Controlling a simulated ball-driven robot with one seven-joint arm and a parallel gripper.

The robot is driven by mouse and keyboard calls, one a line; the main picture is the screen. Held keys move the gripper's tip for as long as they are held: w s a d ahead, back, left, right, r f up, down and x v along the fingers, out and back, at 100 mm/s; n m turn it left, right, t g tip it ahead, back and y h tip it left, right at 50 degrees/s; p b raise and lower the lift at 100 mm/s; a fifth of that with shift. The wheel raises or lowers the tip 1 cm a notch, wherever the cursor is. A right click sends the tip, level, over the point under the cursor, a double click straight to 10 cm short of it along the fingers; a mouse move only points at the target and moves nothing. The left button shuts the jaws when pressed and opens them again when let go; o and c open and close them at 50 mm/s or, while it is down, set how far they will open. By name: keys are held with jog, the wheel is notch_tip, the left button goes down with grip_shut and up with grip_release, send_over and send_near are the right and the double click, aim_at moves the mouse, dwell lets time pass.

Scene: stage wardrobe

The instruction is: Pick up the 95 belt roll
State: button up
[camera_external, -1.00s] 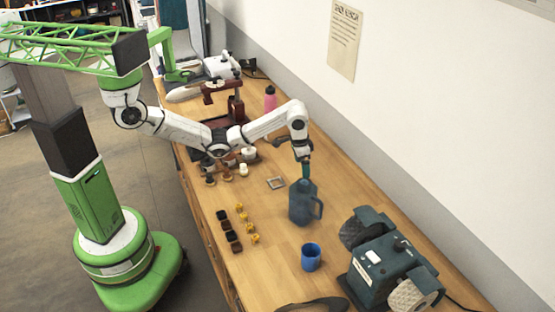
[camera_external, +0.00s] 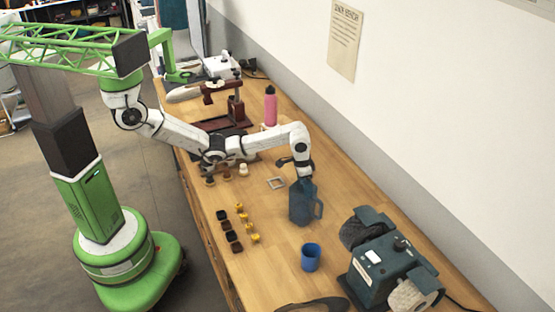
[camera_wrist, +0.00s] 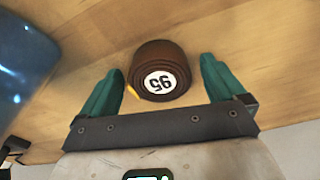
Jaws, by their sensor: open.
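The 95 belt roll (camera_wrist: 163,72) is a brown coiled strap with a round white label reading 95, upside down in the wrist view. A small yellow bit shows at its lower left edge. My gripper (camera_wrist: 161,68) is open, its two teal fingers on either side of the lower part of the roll. A gap shows on both sides, so it is not gripped. In the external view my gripper (camera_external: 285,162) is low over the bench, just behind the blue jug. I cannot make out the roll in that view.
The blue jug (camera_external: 302,203) stands close to my gripper and shows at the wrist view's left edge (camera_wrist: 22,55).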

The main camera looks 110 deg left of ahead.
jog(key=shift+c, duration=0.5)
jog(key=c, duration=1.1)
jog(key=shift+r, duration=0.1)
